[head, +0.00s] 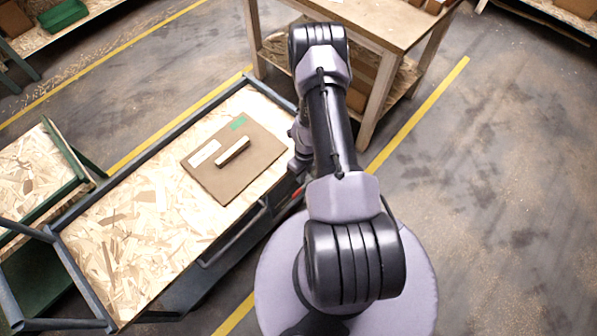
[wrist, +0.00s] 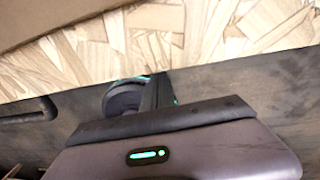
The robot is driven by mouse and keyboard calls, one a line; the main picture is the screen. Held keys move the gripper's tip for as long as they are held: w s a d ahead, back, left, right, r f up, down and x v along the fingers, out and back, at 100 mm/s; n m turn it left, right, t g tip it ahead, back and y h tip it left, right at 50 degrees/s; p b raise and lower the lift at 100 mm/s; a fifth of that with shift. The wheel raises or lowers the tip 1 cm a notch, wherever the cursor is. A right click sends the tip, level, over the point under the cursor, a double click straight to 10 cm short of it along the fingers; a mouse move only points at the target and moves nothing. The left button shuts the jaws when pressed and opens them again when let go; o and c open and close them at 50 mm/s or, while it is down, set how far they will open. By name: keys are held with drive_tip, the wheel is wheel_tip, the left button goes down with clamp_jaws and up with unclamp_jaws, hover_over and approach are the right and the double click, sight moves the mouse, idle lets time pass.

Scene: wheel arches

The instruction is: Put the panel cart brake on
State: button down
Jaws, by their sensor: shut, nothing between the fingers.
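The panel cart (head: 140,225) has a chipboard deck in a blue-grey frame and stands left of my arm in the head view. A small red part (head: 298,194) shows at the cart's right side, just below my wrist; I cannot tell for sure that it is the brake or how it is set. My gripper (wrist: 160,88) is shut and empty, pointing toward the cart's side just below the chipboard deck in the wrist view. A dark round part beside the fingers is only partly visible. In the head view, my arm hides much of this area.
A flat brown panel (head: 235,160) with a small block (head: 233,151) lies on the cart deck. A wooden workbench (head: 375,20) stands close behind my arm. A green-framed cart (head: 35,175) is at the left. The floor at the right is clear.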

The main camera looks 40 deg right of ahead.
sight(298, 191)
drive_tip(key=f+b, duration=0.1)
drive_tip(key=f, duration=0.1)
drive_tip(key=f+b, duration=0.1)
drive_tip(key=f, duration=0.2)
drive_tip(key=a+f+b, duration=0.1)
drive_tip(key=f, duration=0.2)
drive_tip(key=shift+b, duration=0.35)
